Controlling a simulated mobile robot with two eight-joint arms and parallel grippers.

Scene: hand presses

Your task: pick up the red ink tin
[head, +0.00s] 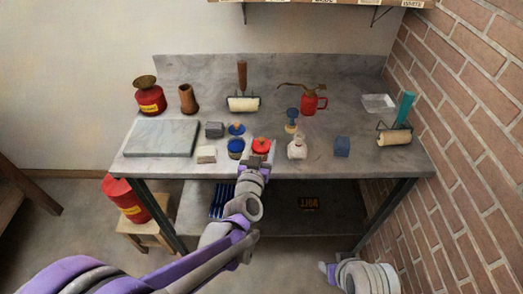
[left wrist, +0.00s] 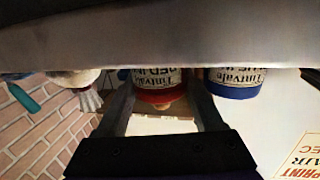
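The red ink tin (head: 262,145) stands on the grey bench near its front edge, with a red lid. My left gripper (head: 259,161) is just in front of it, with its fingers toward the tin. In the left wrist view, which is upside down, the red ink tin (left wrist: 158,92) shows between the two spread fingers of the left gripper (left wrist: 160,105). Contact of the fingers with the tin is not clear. The part of my right arm at the bottom right of the head view (head: 330,270) does not show its finger opening.
A blue ink tin (head: 236,147) stands close left of the red one; it also shows in the left wrist view (left wrist: 235,82). A grey slab (head: 162,138) lies at left, and a brick wall (head: 470,110) bounds the right.

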